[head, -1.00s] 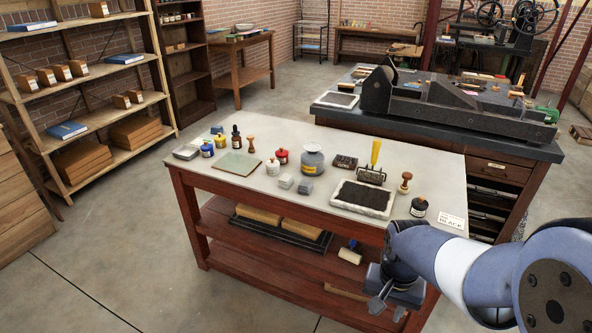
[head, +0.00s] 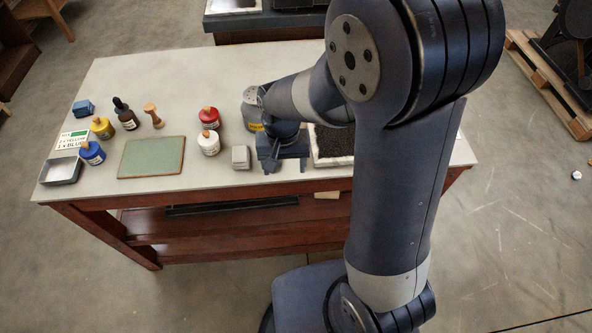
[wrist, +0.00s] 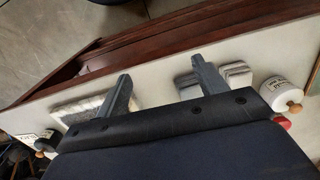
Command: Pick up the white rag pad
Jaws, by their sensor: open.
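In the head view one pale pad (head: 240,157) shows just left of my gripper (head: 285,168); the other is hidden there.
The white jar (head: 209,143) and red jar (head: 209,117) stand left of my gripper. A grey-blue jar (head: 251,108) is close behind it. The dark inking slab (head: 331,143) lies to its right. A green mat (head: 151,157) and several bottles fill the left side.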

